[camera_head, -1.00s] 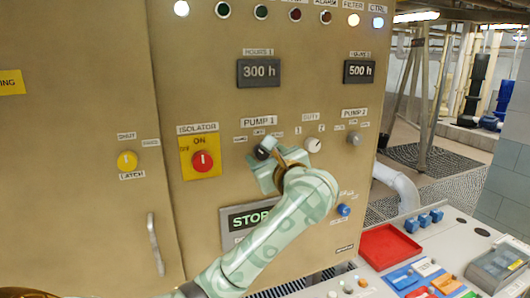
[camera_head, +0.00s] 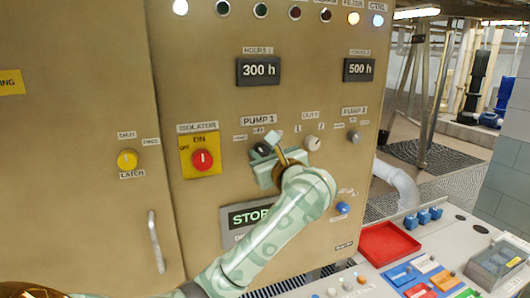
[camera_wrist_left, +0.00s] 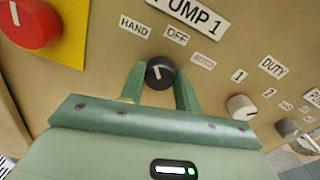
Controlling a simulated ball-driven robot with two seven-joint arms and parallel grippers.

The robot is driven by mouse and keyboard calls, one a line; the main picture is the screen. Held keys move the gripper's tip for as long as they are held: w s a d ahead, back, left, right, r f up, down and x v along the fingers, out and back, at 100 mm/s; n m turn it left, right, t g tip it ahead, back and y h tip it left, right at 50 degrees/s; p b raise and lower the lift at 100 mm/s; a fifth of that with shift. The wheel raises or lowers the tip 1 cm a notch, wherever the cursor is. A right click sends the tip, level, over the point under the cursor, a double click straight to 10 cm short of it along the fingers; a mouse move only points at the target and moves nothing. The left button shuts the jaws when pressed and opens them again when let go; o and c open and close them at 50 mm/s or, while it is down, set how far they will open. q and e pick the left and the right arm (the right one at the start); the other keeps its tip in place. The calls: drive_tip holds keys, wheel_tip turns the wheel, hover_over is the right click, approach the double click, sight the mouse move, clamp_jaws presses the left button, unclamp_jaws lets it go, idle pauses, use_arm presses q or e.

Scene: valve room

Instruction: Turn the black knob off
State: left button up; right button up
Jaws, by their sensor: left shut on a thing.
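The black knob (camera_wrist_left: 160,73) sits under the PUMP 1 sign on the tan panel, below the HAND, OFF and AUTO labels. In the left wrist view its white mark slants up and left, toward the HAND side. My left gripper (camera_wrist_left: 160,84) is shut on the knob, one green finger on each side. In the head view the gripper (camera_head: 268,150) covers part of the knob (camera_head: 258,151) and nearby labels. My right gripper is not in view.
The red isolator knob (camera_head: 202,159) is left of the gripper. The pale DUTY knob (camera_head: 312,143) is close on the right, with the grey PUMP 2 knob (camera_head: 354,136) beyond. A red tray (camera_head: 389,243) lies on the desk at lower right.

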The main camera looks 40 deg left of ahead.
use_arm(q)
drive_tip(key=m+p, duration=0.3)
drive_tip(key=m, duration=0.1)
drive_tip(key=shift+r+m, duration=0.1)
drive_tip(key=shift+m, duration=0.3)
drive_tip(key=shift+m+p, duration=1.4)
drive_tip(key=shift+m, duration=0.1)
drive_tip(key=o, duration=1)
